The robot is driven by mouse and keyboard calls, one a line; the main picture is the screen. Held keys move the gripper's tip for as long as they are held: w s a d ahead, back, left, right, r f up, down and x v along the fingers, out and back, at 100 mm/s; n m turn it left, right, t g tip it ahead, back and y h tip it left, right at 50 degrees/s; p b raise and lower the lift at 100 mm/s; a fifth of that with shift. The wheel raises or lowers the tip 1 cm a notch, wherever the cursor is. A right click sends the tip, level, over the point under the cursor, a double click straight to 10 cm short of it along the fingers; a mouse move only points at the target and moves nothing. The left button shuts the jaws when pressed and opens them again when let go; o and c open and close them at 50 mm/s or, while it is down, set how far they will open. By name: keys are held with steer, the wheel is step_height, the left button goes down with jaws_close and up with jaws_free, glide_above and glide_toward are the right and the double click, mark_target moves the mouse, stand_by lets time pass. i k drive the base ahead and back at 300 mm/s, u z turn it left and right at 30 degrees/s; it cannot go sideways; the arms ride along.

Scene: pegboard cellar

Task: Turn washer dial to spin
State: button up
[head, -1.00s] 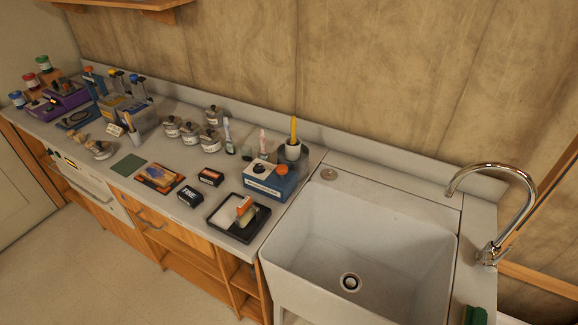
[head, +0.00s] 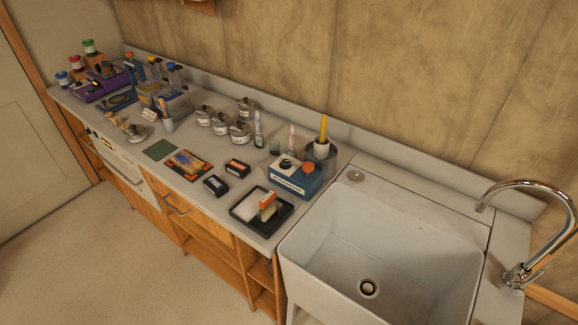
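No thing in view is clearly readable as the washer, and no dial marking for spin can be read. A blue box with a white face and a dark knob (head: 296,177) stands on the counter beside the sink; an orange cap sits on its top. A white-fronted appliance (head: 118,160) is built in under the counter at the left. Its upper panel has small dark and yellowish details, too small to tell whether one is a dial. My gripper is not in view.
A long grey counter (head: 222,189) holds jars, small boxes, a black tray (head: 262,212) and purple devices (head: 104,88). A white sink (head: 390,245) with a chrome tap (head: 527,235) is at the right. The floor (head: 120,255) before the counter is clear.

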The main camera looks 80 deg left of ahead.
mark_target(285, 164)
steer(key=z, duration=0.1)
steer(key=k, duration=1.55)
steer(key=u, duration=2.1)
steer(key=i, duration=0.75)
steer(key=z, duration=0.15)
